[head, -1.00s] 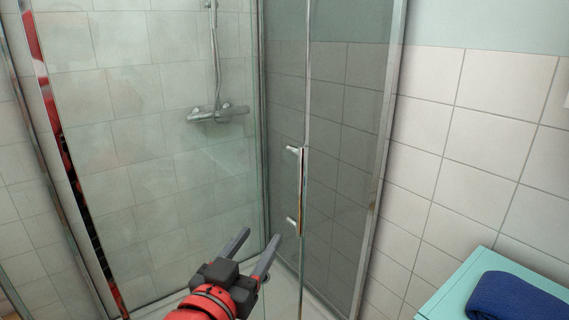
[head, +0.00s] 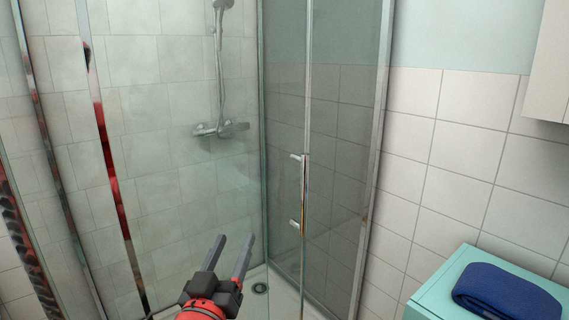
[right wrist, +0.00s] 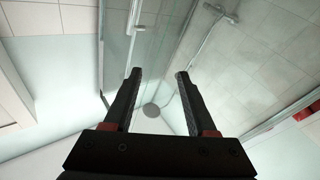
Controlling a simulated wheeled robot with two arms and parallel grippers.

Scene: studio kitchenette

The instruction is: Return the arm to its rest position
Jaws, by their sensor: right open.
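My right gripper (head: 233,257) is at the bottom middle of the head view, with its red wrist below it. Its two fingers are apart and point up and away, with nothing between them. In the right wrist view the same gripper (right wrist: 155,80) shows open and empty. It is in front of the glass shower enclosure, left of the door handle (head: 302,193), and does not appear to touch the handle. My left gripper is not in view.
The shower has a mixer tap (head: 220,129) on its tiled wall and a drain (head: 260,288) in its floor. A folded blue towel (head: 507,291) lies on a turquoise cabinet (head: 432,296) at the lower right. A pale wall cabinet (head: 548,70) is at the upper right.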

